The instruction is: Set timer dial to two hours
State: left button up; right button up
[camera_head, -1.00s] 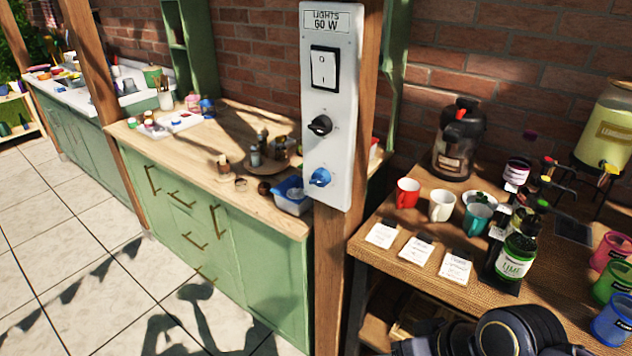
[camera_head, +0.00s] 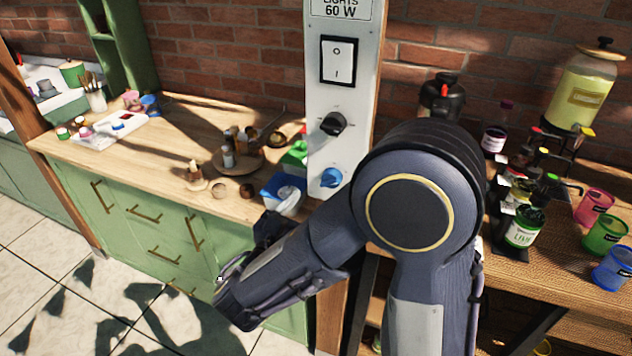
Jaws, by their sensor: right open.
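A pale control panel (camera_head: 345,75) is mounted on a wooden post. It is labelled LIGHTS 60 W and carries a rocker switch (camera_head: 338,60), a black dial (camera_head: 333,123) and a blue dial (camera_head: 331,177). I cannot tell from the markings which dial is the timer or how it is set. My right arm bends across the panel's lower right part, with its forearm running down to the left. My right gripper (camera_head: 236,278) is at the forearm's end, below and left of both dials, apart from them, open and empty. My left gripper is out of view.
A green cabinet with a wooden counter (camera_head: 170,155) stands left of the post, with a blue tub (camera_head: 284,192) near it. A wooden table on the right holds a lime jar (camera_head: 522,228), coloured cups (camera_head: 604,234) and a drink dispenser (camera_head: 580,92).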

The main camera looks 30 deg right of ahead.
aim_at(327, 185)
jog(key=p+x, duration=0.1)
jog(key=x, duration=0.6)
jog(key=shift+d, duration=0.15)
jog(key=c, duration=1)
jog(key=shift+f+m+b, duration=0.2)
jog(key=shift+m+b, duration=0.8)
jog(key=shift+b, duration=0.1)
jog(key=m+b, duration=0.7)
jog(key=b, duration=0.1)
jog(key=shift+y, duration=0.3)
jog(key=shift+r+m+b, duration=0.2)
jog(key=shift+m+b, duration=1)
jog(key=shift+b, duration=0.3)
